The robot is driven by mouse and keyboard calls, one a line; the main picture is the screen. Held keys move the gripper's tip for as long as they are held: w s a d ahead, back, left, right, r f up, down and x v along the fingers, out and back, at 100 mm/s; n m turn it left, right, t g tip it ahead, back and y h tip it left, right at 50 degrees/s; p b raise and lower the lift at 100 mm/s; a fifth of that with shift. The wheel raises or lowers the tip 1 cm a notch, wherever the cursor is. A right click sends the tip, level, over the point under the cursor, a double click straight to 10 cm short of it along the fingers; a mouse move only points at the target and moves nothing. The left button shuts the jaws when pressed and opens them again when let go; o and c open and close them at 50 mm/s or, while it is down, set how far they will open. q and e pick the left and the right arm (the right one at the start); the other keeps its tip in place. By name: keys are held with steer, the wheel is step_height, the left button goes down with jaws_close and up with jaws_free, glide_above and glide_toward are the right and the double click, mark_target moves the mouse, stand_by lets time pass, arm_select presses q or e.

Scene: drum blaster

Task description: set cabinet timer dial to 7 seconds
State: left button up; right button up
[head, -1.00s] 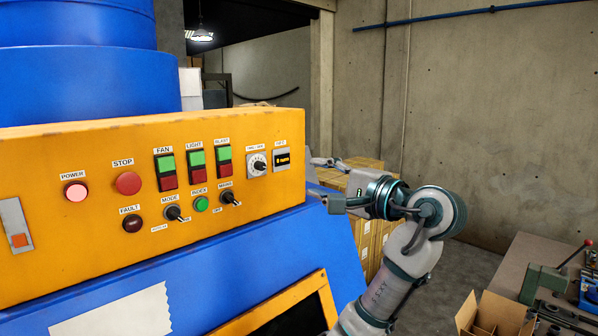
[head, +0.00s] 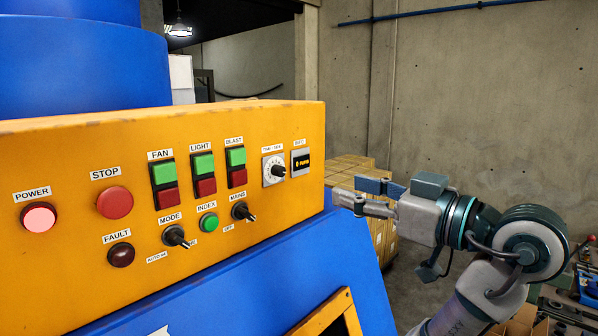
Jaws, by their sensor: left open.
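The timer dial (head: 273,170) is a white, marked plate with a black knob, on the right part of the cabinet's orange control panel (head: 300,217). The knob's exact setting is too small to read. A small black display (head: 301,162) with orange characters is just right of the dial. My left gripper (head: 347,191) is open and empty, to the right of the panel's right edge and a little lower than the dial. Its fingers point left toward the panel and are apart from the dial. My right gripper is not in view.
Left of the dial are the BLAST (head: 236,167), LIGHT (head: 203,174) and FAN (head: 164,185) switches. The MAINS knob (head: 242,212) sits below BLAST. Cardboard boxes (head: 352,170) are stacked behind my gripper.

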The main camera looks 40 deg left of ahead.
mark_target(282, 174)
arm_select(q)
steer(key=a, duration=0.5)
steer(key=a+p, duration=0.1)
steer(key=a, duration=0.4)
steer(key=w+a+p, duration=0.1)
steer(key=a, duration=0.3)
steer(key=shift+a+f, duration=0.2)
steer(key=shift+a, duration=0.45)
steer(key=shift+w+d+r, duration=0.1)
steer(key=shift+d+r, duration=0.1)
steer(key=shift+d, duration=1)
steer(key=shift+c, duration=0.7)
steer(key=c, duration=0.4)
steer(key=shift+a, duration=0.35)
jaws_close()
steer(key=shift+s, duration=0.2)
steer(key=shift+w, duration=0.1)
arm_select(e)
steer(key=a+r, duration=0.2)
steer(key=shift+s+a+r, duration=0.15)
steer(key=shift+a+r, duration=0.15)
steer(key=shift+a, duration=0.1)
